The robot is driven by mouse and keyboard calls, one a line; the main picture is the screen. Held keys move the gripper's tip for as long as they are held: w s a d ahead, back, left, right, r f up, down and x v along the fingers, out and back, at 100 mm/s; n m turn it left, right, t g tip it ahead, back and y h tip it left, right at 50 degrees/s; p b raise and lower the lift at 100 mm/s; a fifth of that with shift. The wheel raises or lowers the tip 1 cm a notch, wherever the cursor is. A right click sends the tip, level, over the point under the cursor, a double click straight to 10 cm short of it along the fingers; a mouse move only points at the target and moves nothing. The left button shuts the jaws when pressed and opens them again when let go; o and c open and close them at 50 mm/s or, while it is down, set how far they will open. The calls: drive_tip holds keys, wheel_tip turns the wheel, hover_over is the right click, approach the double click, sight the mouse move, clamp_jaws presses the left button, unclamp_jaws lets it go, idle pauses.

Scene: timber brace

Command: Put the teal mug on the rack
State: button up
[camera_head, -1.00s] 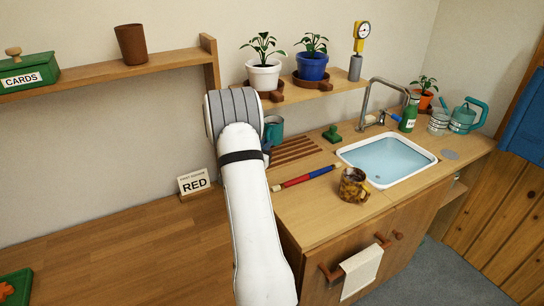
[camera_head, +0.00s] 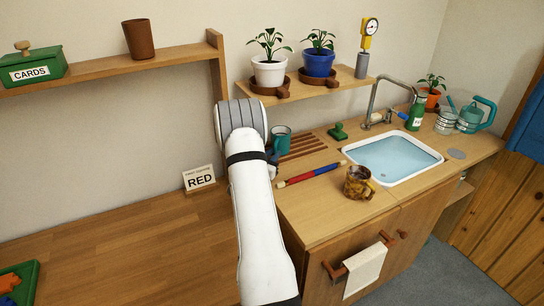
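The teal mug (camera_head: 283,138) is upright at the left end of the wooden slatted rack (camera_head: 307,148) on the counter. Its left part is behind my arm. I cannot tell whether its base touches the slats. My gripper (camera_head: 272,160) is mostly hidden behind my white arm; only a small dark part shows beside the mug. Its fingers are not visible, but the mug has moved together with the arm, so it appears held.
A red-and-blue rod (camera_head: 312,174) and a brown patterned mug (camera_head: 358,183) lie in front of the rack. A shelf (camera_head: 335,87) with potted plants hangs above.

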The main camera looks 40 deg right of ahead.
drive_tip(key=shift+o, duration=1.4)
